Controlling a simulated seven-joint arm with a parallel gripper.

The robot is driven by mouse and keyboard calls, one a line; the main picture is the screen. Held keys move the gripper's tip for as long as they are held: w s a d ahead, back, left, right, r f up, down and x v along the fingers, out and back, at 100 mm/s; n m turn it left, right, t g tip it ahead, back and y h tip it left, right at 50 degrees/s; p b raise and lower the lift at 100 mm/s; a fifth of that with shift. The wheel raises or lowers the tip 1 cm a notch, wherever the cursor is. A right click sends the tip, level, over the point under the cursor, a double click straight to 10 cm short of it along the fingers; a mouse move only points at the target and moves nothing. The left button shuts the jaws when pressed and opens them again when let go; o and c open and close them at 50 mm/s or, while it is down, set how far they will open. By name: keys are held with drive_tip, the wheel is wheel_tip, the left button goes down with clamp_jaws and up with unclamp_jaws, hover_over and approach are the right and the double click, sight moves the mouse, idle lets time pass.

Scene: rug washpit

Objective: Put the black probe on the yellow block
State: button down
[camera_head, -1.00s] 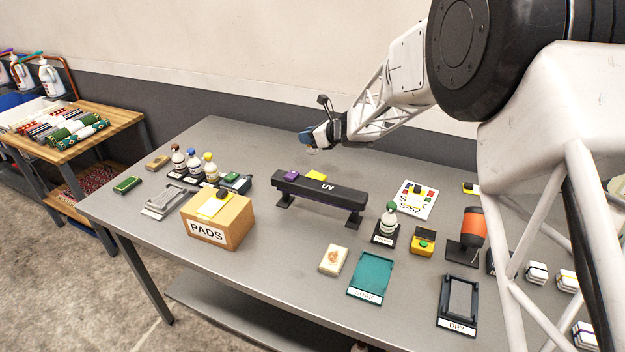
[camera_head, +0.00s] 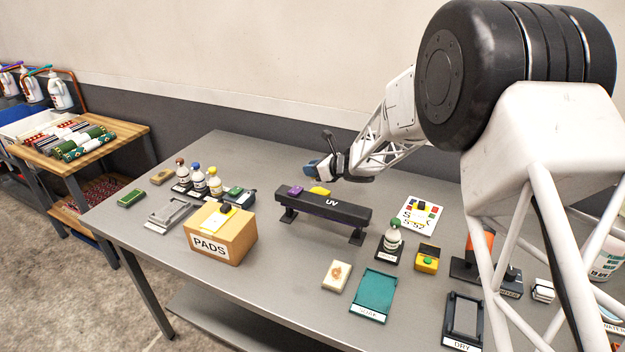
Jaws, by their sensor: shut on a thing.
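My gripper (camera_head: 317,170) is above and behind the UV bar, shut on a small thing. A blue part shows at its tip, but I cannot make out whether the held thing is the black probe. A yellow block (camera_head: 425,264) with a green button and a dark top stands right of the bar. A yellow piece (camera_head: 319,191) and a purple piece (camera_head: 296,190) are at the top of the UV bar. A small black piece (camera_head: 225,208) sits on the yellow sheet on the PADS box. Which of these yellow things is the task's block is not clear.
The black UV bar (camera_head: 335,209) stands mid-table. The PADS box (camera_head: 236,243), several small bottles (camera_head: 198,179) and a grey tray (camera_head: 170,213) are left. A bottle (camera_head: 391,238), a teal tray (camera_head: 373,293) and a colour card (camera_head: 412,221) are right. My arm hides part of the right side.

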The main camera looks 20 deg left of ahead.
sight(313, 178)
drive_tip(key=shift+f, duration=0.2)
drive_tip(key=shift+f, duration=1.75)
drive_tip(key=shift+f, duration=0.15)
drive_tip(key=c, duration=0.9)
unclamp_jaws()
drive_tip(key=shift+c, duration=0.2)
drive_tip(key=shift+d, duration=0.1)
drive_tip(key=v, duration=1.2)
